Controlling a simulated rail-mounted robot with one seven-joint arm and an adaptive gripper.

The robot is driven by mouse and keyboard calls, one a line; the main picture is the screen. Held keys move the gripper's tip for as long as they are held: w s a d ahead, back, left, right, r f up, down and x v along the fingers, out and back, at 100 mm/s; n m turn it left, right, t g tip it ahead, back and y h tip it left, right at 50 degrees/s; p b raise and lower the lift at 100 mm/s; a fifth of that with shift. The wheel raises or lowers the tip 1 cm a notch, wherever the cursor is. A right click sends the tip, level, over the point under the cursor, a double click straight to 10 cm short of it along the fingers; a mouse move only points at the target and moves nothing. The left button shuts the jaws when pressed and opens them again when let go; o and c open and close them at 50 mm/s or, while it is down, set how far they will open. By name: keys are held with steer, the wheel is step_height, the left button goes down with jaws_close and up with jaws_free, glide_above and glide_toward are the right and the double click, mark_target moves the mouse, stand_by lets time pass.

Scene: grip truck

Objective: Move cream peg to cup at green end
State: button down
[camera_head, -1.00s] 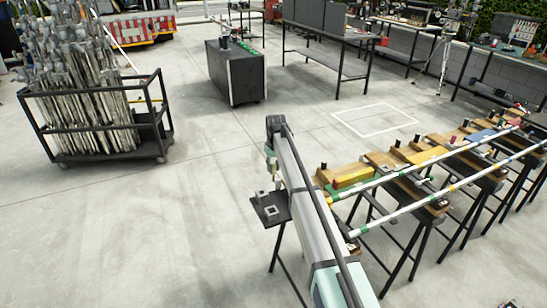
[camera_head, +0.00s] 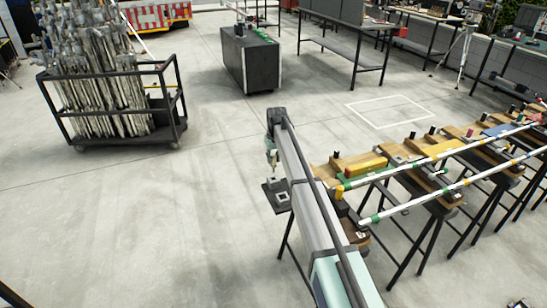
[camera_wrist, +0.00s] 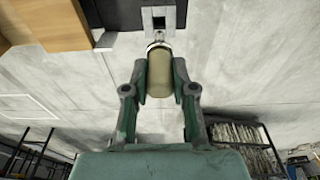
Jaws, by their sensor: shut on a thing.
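My gripper (camera_wrist: 160,82) is shut on the cream peg (camera_wrist: 158,76), which has a pale metallic ring and narrow tip at its far end. A light square cup (camera_wrist: 148,20) with a dark opening lies just beyond the tip in the wrist view. The peg looks apart from it, but the height gap is hard to judge. In the head view, my gripper (camera_head: 271,160) hangs just above the small dark plate (camera_head: 270,189) carrying the square cup (camera_head: 281,198). The plate stands at the green end of the white rods (camera_head: 350,184).
Wooden trestles with a yellow block (camera_head: 366,168) and several pegs run off to the right. A loaded cart (camera_head: 160,125) stands at left and a dark cabinet (camera_head: 249,70) behind. A wooden edge (camera_wrist: 75,25) is close at upper left in the wrist view. Floor left of the plate is clear.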

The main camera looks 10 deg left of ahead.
mark_target(274, 165)
steer(key=shift+f+b, duration=1.25)
steer(key=shift+f, duration=2.2)
steer(key=c, duration=0.9)
jaws_free()
steer(key=shift+o, duration=0.2)
steer(key=r, duration=0.4)
steer(key=s+r, duration=0.1)
steer(key=r, duration=0.6)
steer(key=shift+s+d+r, duration=0.3)
steer(key=shift+d+r, duration=0.1)
